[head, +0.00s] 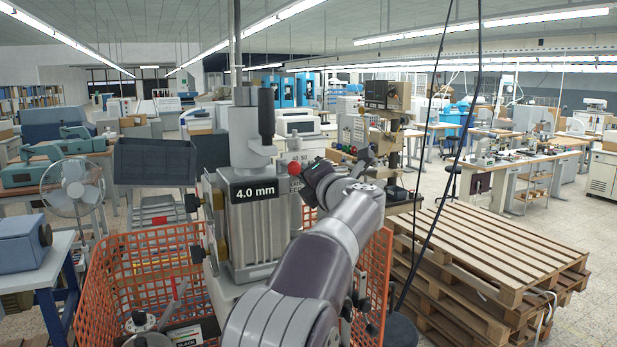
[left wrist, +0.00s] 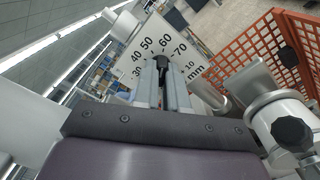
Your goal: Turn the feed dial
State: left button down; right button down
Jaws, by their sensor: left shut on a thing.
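The stamping machine (head: 258,228) stands in the middle of the head view, with a black "4.0 mm" label on its front. In the left wrist view, the feed dial's white scale plate (left wrist: 178,38) is tilted and carries numbers such as 40, 50, 60, 70 and "mm". My left gripper (left wrist: 162,66) is shut on the dark dial knob (left wrist: 161,62) in front of that plate, which it partly hides. In the head view my left gripper (head: 311,174) is at the machine's upper right side; its fingertips and the knob are hard to make out. My right gripper is not in view.
An orange mesh guard (head: 140,268) surrounds the machine's lower part. A red ball knob (head: 294,168) is close to my left gripper. Wooden pallets (head: 480,262) are stacked at the right, and dark cables hang in front.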

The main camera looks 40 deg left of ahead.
pick_arm(q)
jog(key=shift+a+f, duration=0.1)
jog(key=shift+f, duration=0.05)
jog(key=c, duration=1.4)
grip_release()
jog(key=shift+o, duration=1.1)
jog(key=shift+s+a, duration=0.1)
jog(key=shift+a, duration=0.15)
jog(key=b+v, duration=0.5)
jog(key=v, duration=0.7)
jog(key=shift+s+d+b, duration=0.2)
jog(key=shift+d+b, duration=0.1)
jog(key=shift+b, duration=0.1)
